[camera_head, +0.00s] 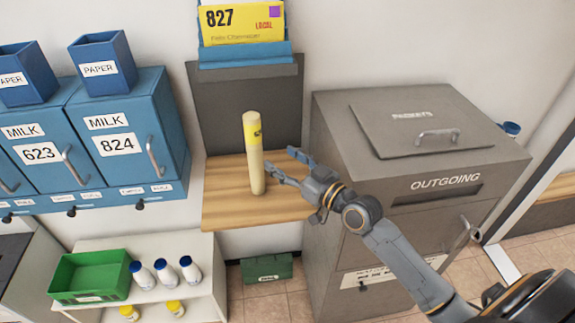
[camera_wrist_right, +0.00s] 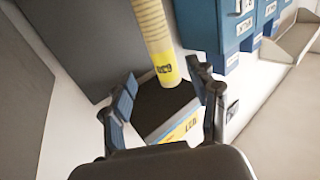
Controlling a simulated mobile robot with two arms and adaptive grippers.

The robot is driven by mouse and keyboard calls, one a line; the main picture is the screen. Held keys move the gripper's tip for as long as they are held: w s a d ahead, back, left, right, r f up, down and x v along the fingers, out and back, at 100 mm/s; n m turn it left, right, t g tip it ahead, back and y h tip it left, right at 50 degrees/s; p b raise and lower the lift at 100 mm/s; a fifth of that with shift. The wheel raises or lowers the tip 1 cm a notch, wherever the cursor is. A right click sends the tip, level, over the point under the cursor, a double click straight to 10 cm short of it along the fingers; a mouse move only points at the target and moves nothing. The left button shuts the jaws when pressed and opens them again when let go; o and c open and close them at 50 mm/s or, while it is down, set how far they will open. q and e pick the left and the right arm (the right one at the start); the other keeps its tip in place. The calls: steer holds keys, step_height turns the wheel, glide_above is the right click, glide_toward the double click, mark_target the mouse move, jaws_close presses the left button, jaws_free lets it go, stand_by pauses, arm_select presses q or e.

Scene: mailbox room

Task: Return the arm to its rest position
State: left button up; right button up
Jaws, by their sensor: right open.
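My right gripper (camera_head: 281,163) reaches in from the lower right in the head view, above the wooden shelf (camera_head: 225,205). Its fingers are spread and hold nothing. A pale yellow tube (camera_head: 257,170) with a brighter yellow label band stands upright on the shelf, just left of the fingertips. In the right wrist view the tube (camera_wrist_right: 152,25) shows beyond the open fingers of the gripper (camera_wrist_right: 161,80), with its labelled end towards them. Whether a finger touches it is unclear. My left gripper is not in view.
The grey outgoing box (camera_head: 340,130) with a lidded top stands right of the shelf, close to my right arm. Blue milk boxes (camera_head: 140,120) hang at left. A green crate (camera_head: 62,270) and several bottles sit on a white stand. A yellow 827 card (camera_head: 240,22) is above.

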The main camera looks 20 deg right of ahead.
steer(key=shift+s+d, duration=0.15)
steer(key=shift+s, duration=0.3)
